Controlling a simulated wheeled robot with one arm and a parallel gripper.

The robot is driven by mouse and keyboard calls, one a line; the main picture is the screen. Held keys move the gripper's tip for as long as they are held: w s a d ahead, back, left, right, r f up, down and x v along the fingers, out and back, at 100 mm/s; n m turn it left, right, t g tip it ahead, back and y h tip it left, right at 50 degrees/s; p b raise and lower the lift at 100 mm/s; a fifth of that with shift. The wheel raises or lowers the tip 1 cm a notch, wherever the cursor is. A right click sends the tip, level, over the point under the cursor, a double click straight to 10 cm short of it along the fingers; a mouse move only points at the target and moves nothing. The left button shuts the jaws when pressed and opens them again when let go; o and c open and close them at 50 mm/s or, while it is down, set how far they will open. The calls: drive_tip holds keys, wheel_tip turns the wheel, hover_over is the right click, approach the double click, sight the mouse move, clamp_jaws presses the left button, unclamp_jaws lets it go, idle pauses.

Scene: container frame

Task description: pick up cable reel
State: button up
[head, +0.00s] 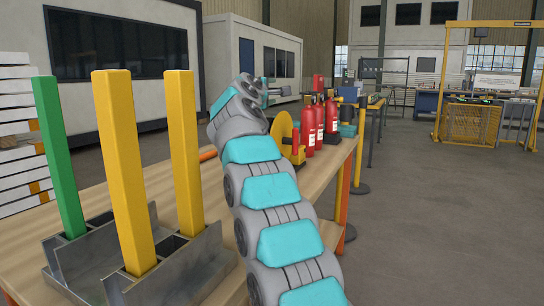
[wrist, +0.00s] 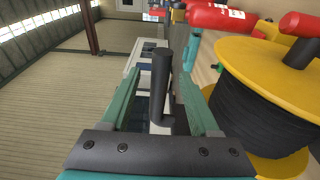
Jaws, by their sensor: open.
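The cable reel (head: 283,132) stands on the wooden table beyond my arm in the head view, and my arm hides part of it. In the wrist view the reel (wrist: 270,70) fills the right side, with yellow flanges, dark wound cable and red knobs. My gripper (wrist: 160,72) is open, its two teal fingers apart, with the reel to the right of the right finger. A dark cylinder (wrist: 161,88) shows between the fingers; I cannot tell what it belongs to. The fingers do not hold the reel.
Red fire extinguishers (head: 314,124) stand right behind the reel; one also shows in the wrist view (wrist: 222,18). A grey metal holder (head: 190,270) with yellow and green posts stands on the table (head: 160,185) at front left. Open floor (head: 440,220) lies to the right.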

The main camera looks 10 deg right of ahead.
drive_tip(key=shift+a+p+x, duration=0.25)
drive_tip(key=shift+p+x, duration=0.65)
drive_tip(key=shift+x, duration=0.3)
drive_tip(key=shift+w+d+r+p, duration=0.2)
drive_tip(key=shift+w+p, duration=0.2)
drive_tip(key=shift+w, duration=0.05)
drive_tip(key=shift+w+d+f+p, duration=0.2)
drive_tip(key=shift+w+d+p, duration=0.1)
drive_tip(key=shift+w+p, duration=0.3)
clamp_jaws()
